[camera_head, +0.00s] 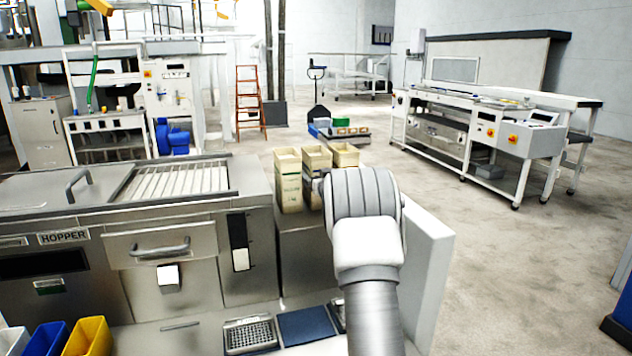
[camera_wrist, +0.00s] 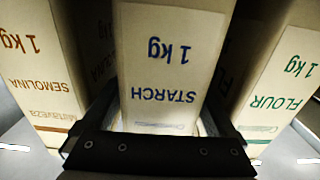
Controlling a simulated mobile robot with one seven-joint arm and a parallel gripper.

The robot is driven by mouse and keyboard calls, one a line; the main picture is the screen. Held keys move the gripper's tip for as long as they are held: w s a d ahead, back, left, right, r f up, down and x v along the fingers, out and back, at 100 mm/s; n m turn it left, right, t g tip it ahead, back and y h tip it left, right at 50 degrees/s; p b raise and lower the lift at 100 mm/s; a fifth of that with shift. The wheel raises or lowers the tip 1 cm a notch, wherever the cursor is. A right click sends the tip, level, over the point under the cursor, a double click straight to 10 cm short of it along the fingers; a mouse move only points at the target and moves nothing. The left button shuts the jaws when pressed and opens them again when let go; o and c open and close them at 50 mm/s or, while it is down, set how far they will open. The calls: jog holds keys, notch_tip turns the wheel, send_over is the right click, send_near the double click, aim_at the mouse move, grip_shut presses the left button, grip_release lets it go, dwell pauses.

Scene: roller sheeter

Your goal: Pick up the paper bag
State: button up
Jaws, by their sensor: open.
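Three cream paper bags stand in a row in the head view. The middle one is the starch bag (camera_head: 317,158); in the wrist view the starch bag (camera_wrist: 165,60) shows blue upside-down lettering. The flour bag (camera_head: 288,172) is at left in the head view and the flour bag (camera_wrist: 275,85) is at right in the wrist view. The semolina bag (camera_head: 345,154) is at right in the head view, and the semolina bag (camera_wrist: 40,75) at left in the wrist view. My gripper (camera_wrist: 160,112) is open, its black fingers on either side of the starch bag. In the head view my arm mostly hides it.
The bags stand at the right end of a metal counter beside the hopper machine (camera_head: 150,240). A pale panel (camera_head: 432,265) rises at the counter's right edge. The neighbouring bags leave narrow gaps around the fingers. Blue and yellow bins (camera_head: 88,338) sit at lower left.

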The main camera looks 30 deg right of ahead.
grip_shut()
notch_tip(320, 180, up, 11)
jog(key=p, duration=0.2)
jog(key=shift+f, duration=0.2)
dwell(0.5)
